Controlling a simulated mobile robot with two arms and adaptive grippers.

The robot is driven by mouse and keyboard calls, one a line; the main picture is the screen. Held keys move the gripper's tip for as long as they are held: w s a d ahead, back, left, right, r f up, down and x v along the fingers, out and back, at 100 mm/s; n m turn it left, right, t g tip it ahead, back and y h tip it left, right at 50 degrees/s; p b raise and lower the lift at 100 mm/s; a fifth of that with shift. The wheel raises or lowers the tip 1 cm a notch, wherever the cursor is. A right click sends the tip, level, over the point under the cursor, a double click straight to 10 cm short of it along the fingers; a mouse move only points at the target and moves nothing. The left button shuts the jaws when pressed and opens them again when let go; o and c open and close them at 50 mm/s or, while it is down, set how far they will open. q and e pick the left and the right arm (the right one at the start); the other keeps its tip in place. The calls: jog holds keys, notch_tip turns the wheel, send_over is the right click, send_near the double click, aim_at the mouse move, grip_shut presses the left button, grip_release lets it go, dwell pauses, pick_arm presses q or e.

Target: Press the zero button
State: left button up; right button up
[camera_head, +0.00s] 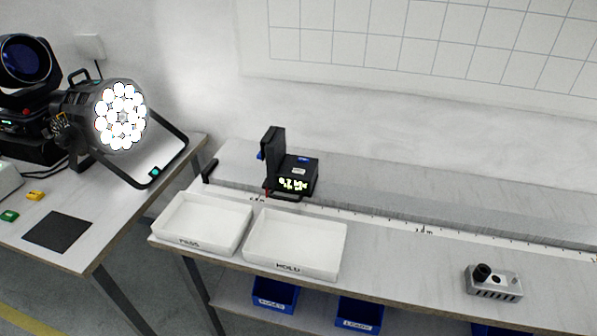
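A small grey metal box (494,282) with a black round knob or cap on top sits at the bench's front right. I cannot make out a button marked zero on either one; labels are too small to read. Neither of my grippers shows in the head view.
White trays marked PASS (202,222) and HOLD (295,244) sit on the bench (400,255) in front of the device. A lit par can (120,117) stands on the left table. A measuring strip (420,229) runs along the bench.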

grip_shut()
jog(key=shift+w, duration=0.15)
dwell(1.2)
